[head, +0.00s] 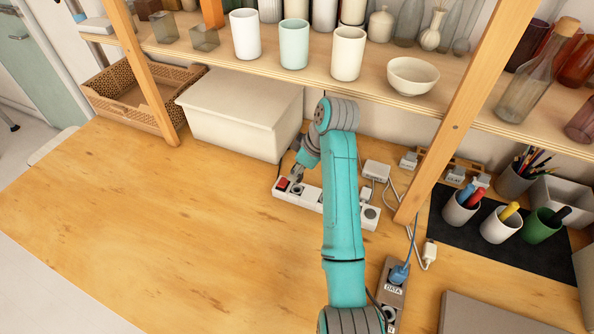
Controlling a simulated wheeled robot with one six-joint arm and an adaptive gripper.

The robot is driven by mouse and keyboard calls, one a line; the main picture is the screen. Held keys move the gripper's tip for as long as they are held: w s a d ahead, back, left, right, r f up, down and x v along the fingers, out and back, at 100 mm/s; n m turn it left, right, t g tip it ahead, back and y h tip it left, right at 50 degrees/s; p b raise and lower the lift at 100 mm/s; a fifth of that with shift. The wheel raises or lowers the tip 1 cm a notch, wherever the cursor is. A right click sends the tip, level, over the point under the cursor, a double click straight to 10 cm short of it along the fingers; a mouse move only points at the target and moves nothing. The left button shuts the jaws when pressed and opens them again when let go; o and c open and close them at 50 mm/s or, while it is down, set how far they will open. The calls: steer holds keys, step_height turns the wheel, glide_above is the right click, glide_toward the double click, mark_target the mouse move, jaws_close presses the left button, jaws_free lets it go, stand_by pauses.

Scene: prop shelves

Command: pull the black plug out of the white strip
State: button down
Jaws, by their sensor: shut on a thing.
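The white strip (311,197) lies on the wooden table below the shelf, with a red switch (282,184) at its left end. My teal arm crosses in front of its middle and hides part of it. My gripper (297,178) is at the strip's left part, just right of the red switch, with its fingers pointing down. It is shut on the black plug, which is too small and covered to make out clearly. I cannot tell how deep the plug sits in its socket.
A white bin (240,112) stands close behind the strip. A white adapter (376,171) with cords is on the right. A grey strip (393,292) with a blue plug (399,274) lies front right. Cups (460,208) stand on a dark mat. The table's left is clear.

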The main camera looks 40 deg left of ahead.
steer(key=shift+r, duration=0.2)
steer(key=shift+r, duration=1.8)
